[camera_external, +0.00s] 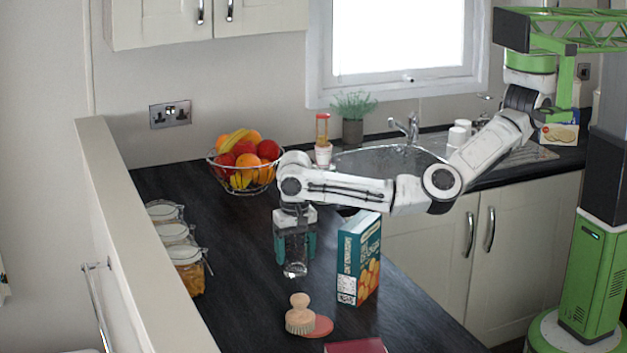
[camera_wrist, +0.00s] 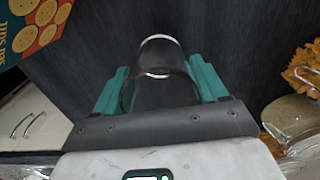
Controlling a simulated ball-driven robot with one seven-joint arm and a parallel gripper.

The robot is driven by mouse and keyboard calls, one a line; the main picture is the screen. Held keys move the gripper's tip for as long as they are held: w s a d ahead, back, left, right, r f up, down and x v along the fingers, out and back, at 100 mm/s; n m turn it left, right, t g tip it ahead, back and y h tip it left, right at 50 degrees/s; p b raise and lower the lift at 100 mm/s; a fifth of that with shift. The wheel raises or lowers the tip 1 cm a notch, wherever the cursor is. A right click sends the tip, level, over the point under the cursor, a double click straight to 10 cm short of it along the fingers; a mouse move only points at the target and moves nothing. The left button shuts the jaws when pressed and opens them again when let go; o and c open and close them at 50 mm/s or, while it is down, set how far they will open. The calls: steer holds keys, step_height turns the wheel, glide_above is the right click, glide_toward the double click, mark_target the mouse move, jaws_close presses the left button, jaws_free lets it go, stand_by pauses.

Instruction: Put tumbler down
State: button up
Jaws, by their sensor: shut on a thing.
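The tumbler (camera_external: 295,269) is clear glass. My gripper (camera_external: 295,250) is shut on it and points down over the dark counter, between the jars and the teal box. In the wrist view the tumbler (camera_wrist: 160,75) sits between the two teal fingers of my gripper (camera_wrist: 162,88). Its round rim faces away from the wrist. The fingers hide part of its sides in the outside view. I cannot tell whether its lower end touches the counter (camera_external: 232,290) or hangs just above it.
A teal biscuit box (camera_external: 358,258) stands close on the right. Several glass jars (camera_external: 187,268) line the left edge. A wooden brush (camera_external: 299,314) and a reddish disc (camera_external: 319,326) lie in front, near a red item (camera_external: 355,346). A fruit bowl (camera_external: 243,176) stands behind. Counter left of my gripper is clear.

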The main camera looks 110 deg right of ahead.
mark_target(296, 261)
steer(key=shift+f, duration=1.5)
steer(key=shift+f, duration=0.1)
steer(key=o, duration=1.3)
steer(key=shift+c, duration=0.2)
step_height(296, 261, up, 12)
steer(key=b, duration=0.2)
